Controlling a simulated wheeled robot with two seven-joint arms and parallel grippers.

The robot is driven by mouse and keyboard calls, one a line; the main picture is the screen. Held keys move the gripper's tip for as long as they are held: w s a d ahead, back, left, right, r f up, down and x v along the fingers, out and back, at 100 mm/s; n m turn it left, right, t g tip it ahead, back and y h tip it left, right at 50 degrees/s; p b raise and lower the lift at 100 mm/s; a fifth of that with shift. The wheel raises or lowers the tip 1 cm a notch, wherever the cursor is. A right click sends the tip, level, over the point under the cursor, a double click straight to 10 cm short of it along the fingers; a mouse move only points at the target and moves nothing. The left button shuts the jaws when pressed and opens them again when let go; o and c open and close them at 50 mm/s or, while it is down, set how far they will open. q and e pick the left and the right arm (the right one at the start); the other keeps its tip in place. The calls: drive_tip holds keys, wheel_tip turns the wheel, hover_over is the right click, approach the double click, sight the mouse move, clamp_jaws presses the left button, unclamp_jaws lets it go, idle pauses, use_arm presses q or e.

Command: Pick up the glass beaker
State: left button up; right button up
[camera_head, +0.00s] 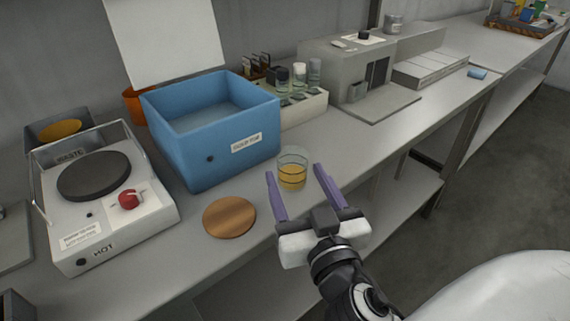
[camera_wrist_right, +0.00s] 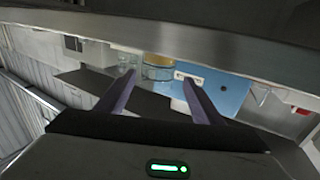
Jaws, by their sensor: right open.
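The glass beaker (camera_head: 292,172) stands upright on the bench, just in front of the right corner of the blue box, with amber liquid in its lower part. My right gripper (camera_head: 294,172) is open and empty, its two purple fingers pointing toward the beaker from the bench's front edge. In the head view the beaker shows between the fingertips; contact is not visible. In the right wrist view a glass with a yellowish band, apparently the beaker (camera_wrist_right: 158,70), lies beyond the gap between the fingers. My left gripper is out of view.
A round wooden disc (camera_head: 229,216) lies left of the beaker. The blue box (camera_head: 215,150) stands behind, a hot plate (camera_head: 140,215) at the left. A rack of vials (camera_head: 300,106) and a grey device (camera_head: 345,75) stand further back. Bench to the beaker's right is clear.

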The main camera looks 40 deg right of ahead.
sight(289, 152)
drive_tip(key=x, duration=0.3)
drive_tip(key=shift+p, duration=0.4)
drive_tip(key=x, duration=0.2)
drive_tip(key=p+x, duration=0.1)
drive_tip(key=x, duration=0.1)
drive_tip(key=shift+d+r, duration=0.25)
drive_tip(key=shift+r, duration=0.15)
drive_tip(key=shift+w+d+f, duration=0.1)
drive_tip(key=shift+w+d, duration=0.05)
drive_tip(key=shift+w, duration=0.3)
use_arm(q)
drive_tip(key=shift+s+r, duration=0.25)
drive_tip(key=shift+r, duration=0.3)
use_arm(e)
drive_tip(key=c, duration=1.2)
use_arm(q)
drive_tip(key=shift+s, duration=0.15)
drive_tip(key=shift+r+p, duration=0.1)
drive_tip(key=shift+p, duration=0.2)
